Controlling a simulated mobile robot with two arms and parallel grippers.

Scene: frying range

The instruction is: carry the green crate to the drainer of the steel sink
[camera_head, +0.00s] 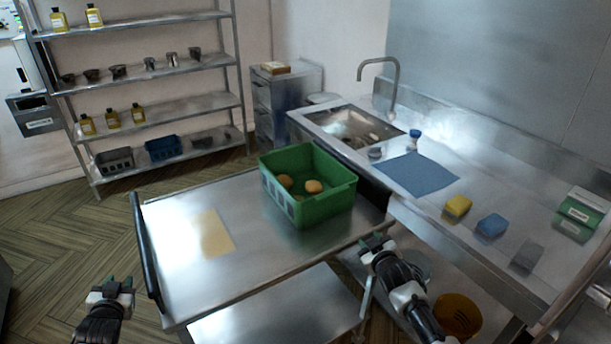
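The green crate (326,207) stands upright on the steel trolley (270,262), near its far right corner. Several round tan items (314,187) lie inside it. The steel sink (352,125) is set in the counter behind and to the right, with a tall curved tap. A blue mat (416,174) lies on the counter surface right of the basin. My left gripper (113,284) is low at the left, clear of the trolley and away from the crate. My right gripper (373,241) is at the trolley's right edge, apart from the crate. Neither gripper visibly holds anything.
A yellow sponge (457,206), a blue sponge (491,226) and a green box (579,214) stand along the counter. A small bottle (414,138) is beside the mat. A pale yellow sheet (215,234) lies on the trolley. Shelving (150,71) stands at the back left; the floor at left is free.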

